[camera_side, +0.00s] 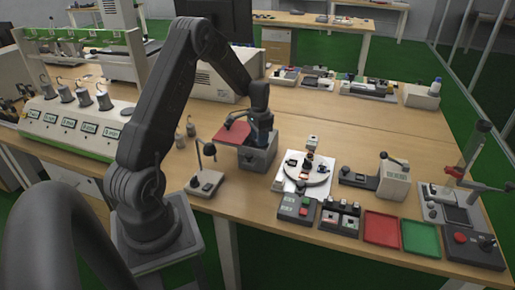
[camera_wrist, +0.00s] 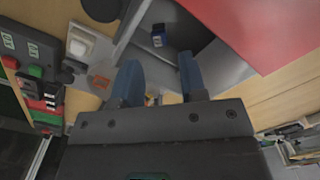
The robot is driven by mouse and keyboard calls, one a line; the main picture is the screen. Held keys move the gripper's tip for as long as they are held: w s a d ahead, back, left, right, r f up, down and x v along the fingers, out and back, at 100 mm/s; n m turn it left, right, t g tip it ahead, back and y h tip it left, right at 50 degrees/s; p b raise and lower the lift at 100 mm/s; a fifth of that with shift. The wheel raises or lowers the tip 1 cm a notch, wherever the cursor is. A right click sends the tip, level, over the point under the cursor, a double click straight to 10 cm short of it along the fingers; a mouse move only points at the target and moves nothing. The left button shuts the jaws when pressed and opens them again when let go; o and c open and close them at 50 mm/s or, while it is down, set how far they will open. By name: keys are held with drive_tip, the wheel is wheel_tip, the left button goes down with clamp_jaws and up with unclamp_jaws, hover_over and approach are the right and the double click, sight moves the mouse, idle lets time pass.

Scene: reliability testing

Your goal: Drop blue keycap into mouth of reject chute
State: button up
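The reject chute (camera_side: 258,158) is a grey box with a raised red lid (camera_side: 234,133) near the middle of the table in the side view. My gripper (camera_side: 258,120) is just above its mouth. In the wrist view, my gripper's two blue fingers (camera_wrist: 160,62) are spread apart with nothing gripped between them. The small dark blue keycap (camera_wrist: 158,35) shows beyond the fingertips, within the grey walls of the chute (camera_wrist: 205,62), apart from both fingers. I cannot tell whether it rests or is falling. The red lid (camera_wrist: 265,28) fills the upper right there.
A small stand with an upright post (camera_side: 207,180) is left of the chute. A white plate with a round fixture (camera_side: 305,172) is on its right. Red (camera_side: 381,229) and green (camera_side: 420,238) trays lie at the front right. Several weights on a white-green unit (camera_side: 70,125) stand at left.

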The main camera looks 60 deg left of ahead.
drive_tip(key=shift+o, duration=0.5)
wheel_tip(320, 180, up, 14)
idle(0.3)
